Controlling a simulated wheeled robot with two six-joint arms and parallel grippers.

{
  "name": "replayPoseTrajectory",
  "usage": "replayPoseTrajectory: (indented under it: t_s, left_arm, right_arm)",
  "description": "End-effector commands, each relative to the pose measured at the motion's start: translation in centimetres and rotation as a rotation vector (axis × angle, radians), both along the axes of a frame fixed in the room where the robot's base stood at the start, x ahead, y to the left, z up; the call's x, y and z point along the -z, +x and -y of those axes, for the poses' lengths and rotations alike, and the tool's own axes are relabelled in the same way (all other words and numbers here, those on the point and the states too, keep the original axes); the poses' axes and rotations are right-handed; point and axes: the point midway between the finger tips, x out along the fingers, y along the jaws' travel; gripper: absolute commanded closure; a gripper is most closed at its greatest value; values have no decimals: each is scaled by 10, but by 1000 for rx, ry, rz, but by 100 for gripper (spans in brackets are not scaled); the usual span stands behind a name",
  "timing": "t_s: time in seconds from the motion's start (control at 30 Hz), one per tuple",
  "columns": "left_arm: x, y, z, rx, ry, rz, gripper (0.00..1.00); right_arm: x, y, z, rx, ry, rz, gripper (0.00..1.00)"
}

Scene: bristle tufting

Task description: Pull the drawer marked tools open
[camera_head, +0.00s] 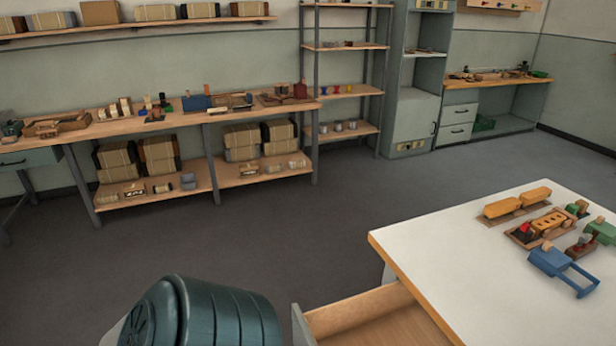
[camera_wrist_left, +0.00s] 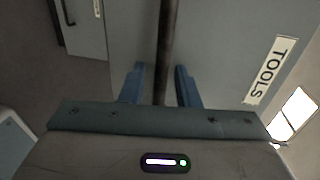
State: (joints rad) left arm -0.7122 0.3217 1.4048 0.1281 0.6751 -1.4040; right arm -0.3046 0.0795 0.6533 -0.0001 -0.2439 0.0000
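A wooden drawer (camera_head: 365,318) with a grey front panel (camera_head: 303,328) stands out from under the white-topped table in the head view, with part of its inside showing. In the left wrist view a white label reading TOOLS (camera_wrist_left: 268,70) is on a grey front. A dark bar handle (camera_wrist_left: 166,45) runs across that front. The blue fingers of my left gripper (camera_wrist_left: 160,85) stand on either side of the handle, apart, with a gap visible on the left side. The label is not visible in the head view. My right gripper is not in view.
The white tabletop (camera_head: 450,245) holds a blue tool (camera_head: 562,268), yellow pieces (camera_head: 515,203) and a wooden tray. Another grey front with a dark handle (camera_wrist_left: 62,12) shows in the left wrist view. A workbench and shelves line the far wall. The grey floor (camera_head: 270,220) between is clear.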

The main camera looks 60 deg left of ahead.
Motion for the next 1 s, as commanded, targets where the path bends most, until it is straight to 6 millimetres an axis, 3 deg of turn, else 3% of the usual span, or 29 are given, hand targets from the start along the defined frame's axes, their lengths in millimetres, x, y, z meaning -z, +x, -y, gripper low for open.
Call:
replayPoseTrajectory:
  t_s: [0.17, 0.6, 0.77, 1.0]
  left_arm:
    - [-1, -13, -1, 0, 0, -3, 71]
    - [-17, -91, -7, 0, -1, -2, 71]
    - [-21, -104, -8, 0, -1, -1, 71]
    - [-22, -106, -9, 0, 0, 0, 71]
  right_arm:
    - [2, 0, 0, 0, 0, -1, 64]
    - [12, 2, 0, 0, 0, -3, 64]
    - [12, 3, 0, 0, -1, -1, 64]
    - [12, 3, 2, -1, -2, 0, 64]
